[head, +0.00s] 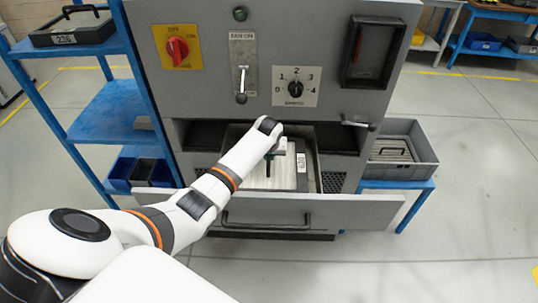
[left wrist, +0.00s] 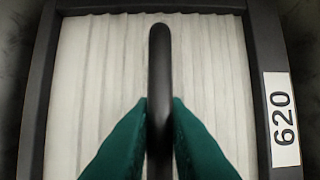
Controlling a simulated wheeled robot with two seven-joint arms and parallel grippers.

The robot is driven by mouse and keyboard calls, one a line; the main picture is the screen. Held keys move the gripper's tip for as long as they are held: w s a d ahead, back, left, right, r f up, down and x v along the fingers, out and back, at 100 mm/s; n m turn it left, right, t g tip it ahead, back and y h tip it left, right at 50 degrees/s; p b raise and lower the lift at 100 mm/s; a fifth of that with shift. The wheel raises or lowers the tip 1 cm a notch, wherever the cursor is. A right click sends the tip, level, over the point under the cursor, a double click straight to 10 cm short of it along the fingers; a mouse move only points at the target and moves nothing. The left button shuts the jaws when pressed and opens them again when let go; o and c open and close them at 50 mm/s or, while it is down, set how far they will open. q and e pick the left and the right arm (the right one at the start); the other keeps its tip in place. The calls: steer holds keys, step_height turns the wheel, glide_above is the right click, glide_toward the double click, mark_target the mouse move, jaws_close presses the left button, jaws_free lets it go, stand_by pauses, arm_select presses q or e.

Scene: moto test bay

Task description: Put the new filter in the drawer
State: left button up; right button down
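A pleated white filter (head: 284,176) in a dark frame is inside the outline of the pulled-out drawer (head: 335,207). I cannot tell whether it rests on the drawer floor. The left wrist view shows its pleats (left wrist: 90,70), a label (left wrist: 282,118) reading 620 and a black bar handle (left wrist: 159,60). My left gripper (head: 269,162) is above the filter, and in the wrist view its green fingers (left wrist: 159,125) close on both sides of the handle. My arm hides the drawer's left part. My right gripper is not in view.
Another dark framed part (head: 72,30) with a label lies on the blue rack's (head: 105,112) top shelf at left. A grey bin (head: 424,165) holding a slatted part stands on a blue stand at right. The cabinet panel (head: 210,80) with red switch rises above the drawer.

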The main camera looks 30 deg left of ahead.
arm_select(q)
steer(key=o, duration=0.4)
steer(key=shift+c, duration=0.2)
steer(key=shift+r, duration=0.1)
steer(key=v, duration=1.2)
steer(key=shift+d, duration=0.1)
